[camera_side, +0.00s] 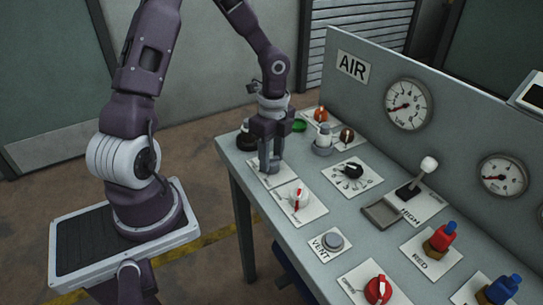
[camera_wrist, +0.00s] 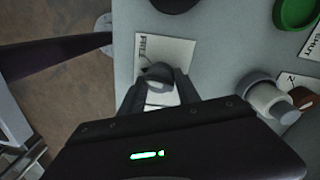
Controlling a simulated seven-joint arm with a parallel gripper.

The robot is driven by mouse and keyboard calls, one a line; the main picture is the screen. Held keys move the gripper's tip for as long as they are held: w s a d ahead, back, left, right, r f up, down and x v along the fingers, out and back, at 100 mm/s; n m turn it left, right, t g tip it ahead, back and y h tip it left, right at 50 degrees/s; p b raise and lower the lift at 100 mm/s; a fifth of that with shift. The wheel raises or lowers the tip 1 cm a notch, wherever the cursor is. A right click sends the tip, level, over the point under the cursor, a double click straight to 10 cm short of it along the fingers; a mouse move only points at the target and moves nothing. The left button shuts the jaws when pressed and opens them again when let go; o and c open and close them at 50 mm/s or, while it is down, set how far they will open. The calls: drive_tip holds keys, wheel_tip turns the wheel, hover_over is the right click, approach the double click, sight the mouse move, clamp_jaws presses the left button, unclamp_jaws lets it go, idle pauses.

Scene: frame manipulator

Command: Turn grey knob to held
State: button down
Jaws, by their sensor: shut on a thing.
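The grey knob (camera_wrist: 158,71) sits on a white plate (camera_wrist: 176,50) whose visible label seems to read FREE. My gripper (camera_wrist: 157,84) is shut on the knob, one finger on each side of it. In the side view my gripper (camera_side: 269,163) points straight down over the same plate (camera_side: 257,181) near the table's left edge, and its fingers hide most of the knob. Which way the knob points, and the plate's other label, I cannot tell.
A white-and-red switch (camera_side: 298,197) on its plate stands just in front. A black round knob (camera_side: 246,138), a green ring (camera_side: 299,126) and a white-topped cylinder (camera_side: 323,138) stand close behind. A black dial (camera_side: 352,171) lies to the right.

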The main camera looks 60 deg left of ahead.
sight(271, 157)
drive_tip(key=n, duration=0.5)
drive_tip(key=shift+n, duration=0.3)
drive_tip(key=n, duration=0.5)
drive_tip(key=shift+a+n, duration=0.1)
drive_tip(key=shift+n, duration=0.3)
drive_tip(key=c, duration=0.9)
unclamp_jaws()
wheel_tip(271, 157, up, 7)
drive_tip(key=shift+a+r, duration=0.1)
